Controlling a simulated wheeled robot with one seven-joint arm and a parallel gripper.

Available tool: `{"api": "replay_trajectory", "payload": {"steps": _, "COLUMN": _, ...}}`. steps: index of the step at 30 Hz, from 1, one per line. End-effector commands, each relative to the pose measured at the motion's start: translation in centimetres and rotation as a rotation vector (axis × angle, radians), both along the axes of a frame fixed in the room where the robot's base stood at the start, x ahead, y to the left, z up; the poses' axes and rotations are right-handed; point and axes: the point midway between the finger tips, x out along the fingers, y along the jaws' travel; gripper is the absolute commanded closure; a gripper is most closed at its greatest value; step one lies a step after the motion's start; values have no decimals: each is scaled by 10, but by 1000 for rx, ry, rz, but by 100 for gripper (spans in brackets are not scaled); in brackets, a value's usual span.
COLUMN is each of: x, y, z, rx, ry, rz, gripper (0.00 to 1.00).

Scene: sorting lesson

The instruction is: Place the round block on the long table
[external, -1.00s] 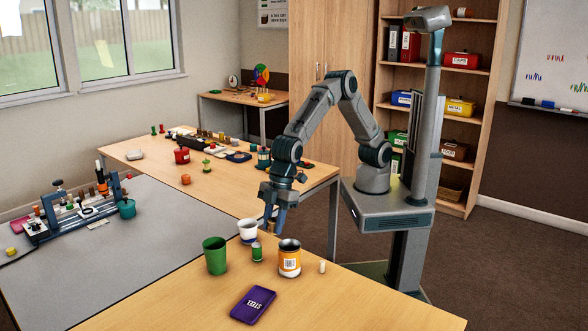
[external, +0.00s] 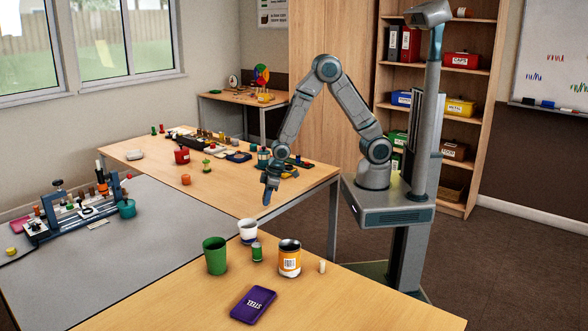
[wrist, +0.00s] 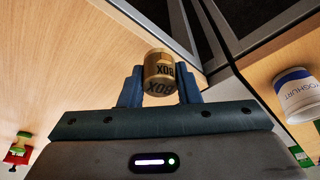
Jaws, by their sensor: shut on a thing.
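In the external view my gripper (external: 267,198) points down over the near right part of the long wooden table (external: 225,200). The block cannot be made out there, and I cannot tell how high it is above the top. In the wrist view the table's wood (wrist: 60,65) lies below the block, with the table's edge close beyond it.
An orange block (external: 186,179), a red container (external: 181,155) and a dark tray (external: 238,156) stand farther back on the long table. The front table (external: 370,305) holds a white cup (external: 248,231), a green cup (external: 215,256) and a jar (external: 289,259). Wood around my gripper is clear.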

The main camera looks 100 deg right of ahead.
Motion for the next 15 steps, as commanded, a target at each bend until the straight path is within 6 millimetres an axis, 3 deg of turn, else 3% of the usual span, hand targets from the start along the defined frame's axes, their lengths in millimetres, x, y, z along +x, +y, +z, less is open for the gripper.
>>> {"api": "replay_trajectory", "payload": {"steps": 5, "x": -12, "y": -20, "z": -5, "rx": 0, "ry": 0, "rz": -39, "gripper": 92}}
{"api": "replay_trajectory", "payload": {"steps": 15, "x": -13, "y": -21, "z": -1, "rx": 0, "ry": -3, "rz": -41, "gripper": 92}}
